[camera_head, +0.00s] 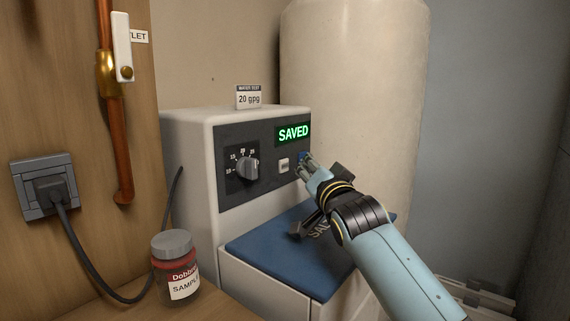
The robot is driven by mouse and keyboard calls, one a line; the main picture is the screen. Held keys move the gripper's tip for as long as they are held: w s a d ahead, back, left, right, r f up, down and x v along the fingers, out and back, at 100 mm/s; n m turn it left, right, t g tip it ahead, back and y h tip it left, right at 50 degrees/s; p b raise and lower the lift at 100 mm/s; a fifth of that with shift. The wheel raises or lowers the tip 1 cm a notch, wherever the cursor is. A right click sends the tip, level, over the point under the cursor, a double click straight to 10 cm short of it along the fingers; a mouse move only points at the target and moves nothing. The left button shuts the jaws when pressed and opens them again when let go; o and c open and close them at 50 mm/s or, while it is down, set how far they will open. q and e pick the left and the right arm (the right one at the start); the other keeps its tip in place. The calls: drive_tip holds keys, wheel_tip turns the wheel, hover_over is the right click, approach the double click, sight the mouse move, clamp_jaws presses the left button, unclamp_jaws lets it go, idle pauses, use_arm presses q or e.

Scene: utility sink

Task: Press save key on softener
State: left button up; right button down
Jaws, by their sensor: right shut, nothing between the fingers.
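The softener (185,135) is a pale box with a dark control panel on its front. Its display (293,133) reads SAVED in green. A dial (248,168) with numbers around it sits on the left of the panel. A small white key (284,165) is right of the dial. My right gripper (304,162) is shut and empty, its fingertips at the panel's right part, below the display. A small blue patch shows at the fingertips. The fingers hide that spot, so I cannot tell whether they touch the save key. My left gripper is not in view.
A blue lid (270,248) marked SALT juts out below the panel, partly under my right arm. A sample jar (174,265) stands front left. A plug with a black cable (48,188) and a copper pipe (114,130) are at left. A tall tank (350,75) stands behind.

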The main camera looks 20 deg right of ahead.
drive_tip(key=shift+s+d, duration=0.4)
drive_tip(key=shift+s, duration=0.25)
drive_tip(key=shift+s+d, duration=0.4)
drive_tip(key=shift+s, duration=0.2)
